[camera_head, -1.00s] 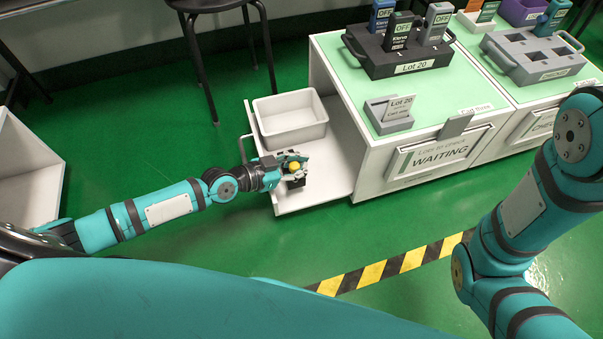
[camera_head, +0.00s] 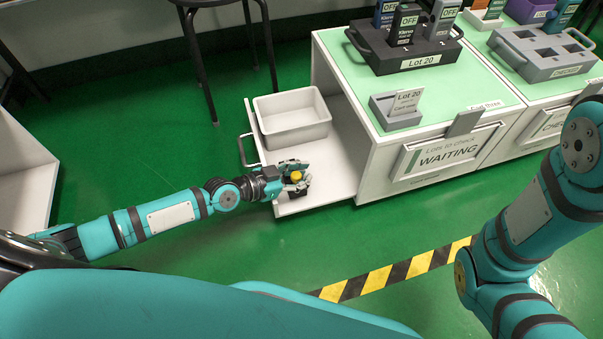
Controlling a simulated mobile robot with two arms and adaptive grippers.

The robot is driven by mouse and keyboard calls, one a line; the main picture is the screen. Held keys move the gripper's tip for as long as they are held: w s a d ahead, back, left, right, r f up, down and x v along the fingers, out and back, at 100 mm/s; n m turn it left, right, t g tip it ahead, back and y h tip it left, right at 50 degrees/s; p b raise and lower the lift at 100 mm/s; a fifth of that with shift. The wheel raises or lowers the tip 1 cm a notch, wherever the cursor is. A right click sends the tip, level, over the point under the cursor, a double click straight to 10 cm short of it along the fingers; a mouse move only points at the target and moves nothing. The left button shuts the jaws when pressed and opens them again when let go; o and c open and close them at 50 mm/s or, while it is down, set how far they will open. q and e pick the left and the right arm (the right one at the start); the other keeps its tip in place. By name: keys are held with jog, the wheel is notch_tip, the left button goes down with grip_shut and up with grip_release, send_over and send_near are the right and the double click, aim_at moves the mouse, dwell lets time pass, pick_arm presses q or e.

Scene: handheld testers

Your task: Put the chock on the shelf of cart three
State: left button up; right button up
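The chock (camera_head: 296,191) is a small black block with a yellow top. It is at the front part of the low white shelf (camera_head: 335,166) of cart three (camera_head: 345,88). My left gripper (camera_head: 297,177) has its fingers on both sides of the yellow top and appears shut on it. The fingers partly hide the chock. The chock is at or just above the shelf surface; I cannot tell whether it touches. My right arm shows at the right, but its gripper is out of view.
A white bin (camera_head: 293,118) stands on the rear part of the shelf. On the cart top are a dark tray of testers (camera_head: 405,57) and a grey card holder (camera_head: 396,119). A second cart with a grey tray (camera_head: 545,60) adjoins it. A black stool (camera_head: 210,95) stands behind.

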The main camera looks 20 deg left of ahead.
pick_arm(q)
jog(key=shift+o, duration=0.9)
jog(key=shift+r, duration=0.25)
jog(key=p+v, duration=0.2)
jog(key=v, duration=1)
